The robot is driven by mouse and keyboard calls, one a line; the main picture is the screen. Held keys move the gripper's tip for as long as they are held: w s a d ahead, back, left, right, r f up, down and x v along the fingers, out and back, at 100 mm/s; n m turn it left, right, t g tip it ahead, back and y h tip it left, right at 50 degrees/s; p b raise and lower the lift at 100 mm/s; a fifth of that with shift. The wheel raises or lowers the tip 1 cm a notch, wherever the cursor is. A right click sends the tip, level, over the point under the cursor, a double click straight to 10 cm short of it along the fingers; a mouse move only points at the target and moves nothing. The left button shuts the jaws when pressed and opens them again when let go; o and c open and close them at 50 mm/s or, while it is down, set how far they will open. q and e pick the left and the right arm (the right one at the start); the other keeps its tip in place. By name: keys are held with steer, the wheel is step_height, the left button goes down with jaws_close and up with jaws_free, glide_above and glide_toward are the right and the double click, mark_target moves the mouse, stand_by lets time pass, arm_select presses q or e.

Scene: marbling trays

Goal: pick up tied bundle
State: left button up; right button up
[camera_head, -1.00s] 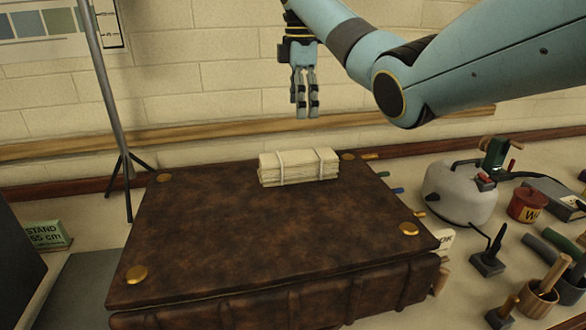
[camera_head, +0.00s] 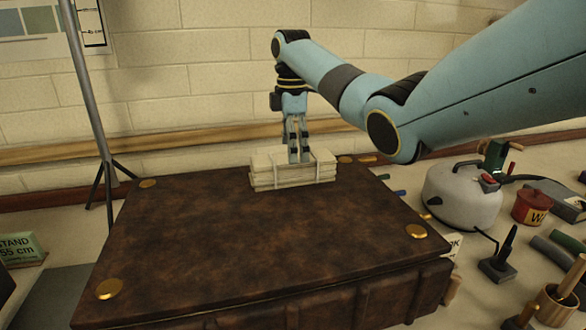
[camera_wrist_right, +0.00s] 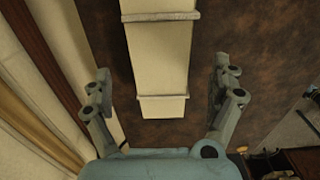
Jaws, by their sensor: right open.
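The tied bundle (camera_head: 265,173) is a stack of cream sheets with two pale ties, lying on the far part of a large brown leather-bound book (camera_head: 230,240). In the right wrist view the bundle (camera_wrist_right: 160,55) runs down between the two fingers. My right gripper (camera_head: 299,160) is over the bundle in the head view, pointing down, with its fingertips overlapping it. In the wrist view the right gripper (camera_wrist_right: 160,88) is open, one finger on each side of the bundle with a gap to each. My left gripper is not in view.
Brass studs (camera_head: 417,231) sit at the book's corners. A grey kettle-like pot (camera_head: 460,195), a red tin (camera_head: 531,206) and tools crowd the right. A metal stand (camera_head: 90,100) rises at the left. A brick wall (camera_head: 225,65) is close behind.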

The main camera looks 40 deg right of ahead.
steer(key=shift+s+f, duration=0.15)
steer(key=shift+f, duration=1.75)
steer(key=c, duration=1.6)
steer(key=shift+r, duration=0.15)
